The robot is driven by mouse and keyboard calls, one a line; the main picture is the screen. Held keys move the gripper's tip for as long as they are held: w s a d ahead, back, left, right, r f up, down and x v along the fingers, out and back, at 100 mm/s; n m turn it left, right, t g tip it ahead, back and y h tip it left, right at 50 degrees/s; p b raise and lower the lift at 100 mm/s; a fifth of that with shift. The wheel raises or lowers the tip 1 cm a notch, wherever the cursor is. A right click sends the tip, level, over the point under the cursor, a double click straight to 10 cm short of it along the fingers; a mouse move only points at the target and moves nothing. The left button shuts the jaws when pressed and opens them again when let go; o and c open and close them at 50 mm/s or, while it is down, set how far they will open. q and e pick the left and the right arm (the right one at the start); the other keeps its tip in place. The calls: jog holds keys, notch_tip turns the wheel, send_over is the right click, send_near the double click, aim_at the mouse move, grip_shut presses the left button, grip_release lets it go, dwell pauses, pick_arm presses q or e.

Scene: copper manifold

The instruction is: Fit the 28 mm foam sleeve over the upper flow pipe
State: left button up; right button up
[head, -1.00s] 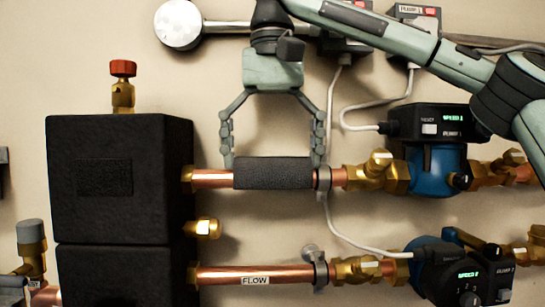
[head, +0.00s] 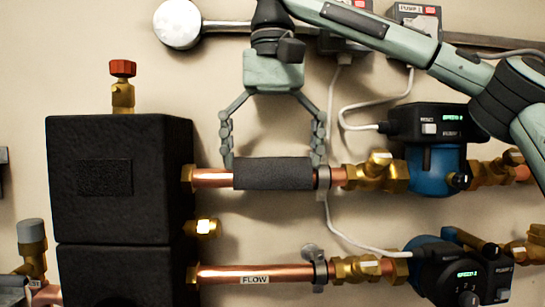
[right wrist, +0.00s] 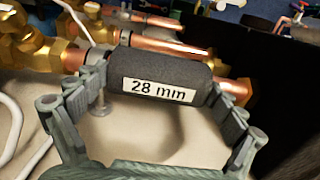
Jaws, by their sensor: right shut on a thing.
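The dark grey foam sleeve (head: 273,173) lies lengthwise along the upper flow pipe (head: 212,179), with bare copper to its left. In the right wrist view the sleeve (right wrist: 160,82) shows its white "28 mm" label. My right gripper (head: 273,160) reaches down from above, its fingers shut on the sleeve at its two ends; the right wrist view shows one finger at each end. The sleeve's lower edge is about level with the pipe's, and its top stands higher. I cannot tell whether it fully surrounds the pipe. My left gripper is not in view.
A grey pipe clip (head: 323,178) stands close to the sleeve's right end, then a brass valve (head: 375,172) and a blue pump (head: 432,170). A black insulated block (head: 120,215) is at left. The lower pipe labelled FLOW (head: 225,275) runs below. Loose cables hang right.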

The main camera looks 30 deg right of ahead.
jog(key=shift+f, duration=0.45)
jog(key=o, duration=0.6)
jog(key=shift+r, duration=4)
